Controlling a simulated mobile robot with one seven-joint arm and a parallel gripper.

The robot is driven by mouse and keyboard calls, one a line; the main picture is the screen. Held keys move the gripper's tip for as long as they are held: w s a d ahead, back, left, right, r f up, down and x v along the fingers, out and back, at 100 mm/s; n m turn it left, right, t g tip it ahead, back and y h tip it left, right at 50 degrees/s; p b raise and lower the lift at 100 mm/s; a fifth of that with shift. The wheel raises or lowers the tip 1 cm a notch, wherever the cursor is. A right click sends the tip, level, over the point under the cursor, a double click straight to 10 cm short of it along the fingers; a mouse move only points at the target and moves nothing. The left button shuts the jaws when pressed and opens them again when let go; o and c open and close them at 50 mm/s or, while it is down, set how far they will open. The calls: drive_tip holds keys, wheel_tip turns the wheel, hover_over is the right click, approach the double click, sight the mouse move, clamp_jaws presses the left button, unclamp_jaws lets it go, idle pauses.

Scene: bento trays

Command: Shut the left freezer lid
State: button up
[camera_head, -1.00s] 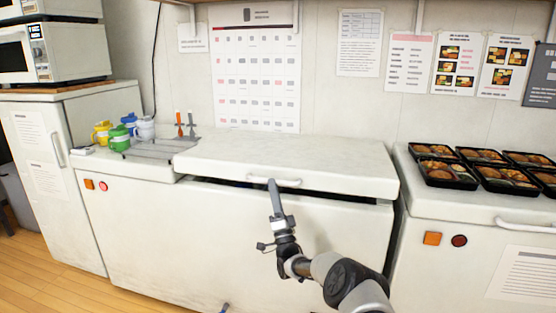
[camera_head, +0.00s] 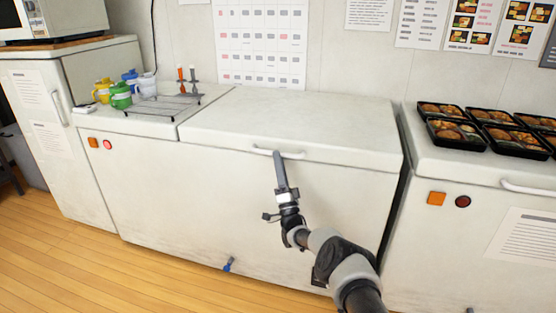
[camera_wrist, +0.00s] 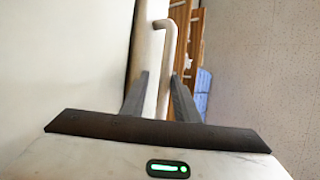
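The left freezer is a white chest (camera_head: 215,215) in the middle of the head view. Its lid (camera_head: 290,118) lies level on the body, with no dark gap visible under its front edge. The lid's bar handle (camera_head: 280,153) is on the front edge. My gripper (camera_head: 278,155) is at this handle. In the wrist view the handle (camera_wrist: 165,50) runs between the two fingers of my gripper (camera_wrist: 160,75), which stand apart with some space on the left of the bar. Whether a finger touches the bar is unclear.
A second white freezer (camera_head: 480,240) stands at the right with several filled bento trays (camera_head: 455,133) on top. Colored bottles (camera_head: 120,95) and a wire rack (camera_head: 165,107) sit left of the lid. Wooden floor (camera_head: 60,260) is clear at the front left.

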drive_tip(key=p+v, duration=0.3)
drive_tip(key=v, duration=1.4)
drive_tip(key=shift+s+d+f, duration=0.15)
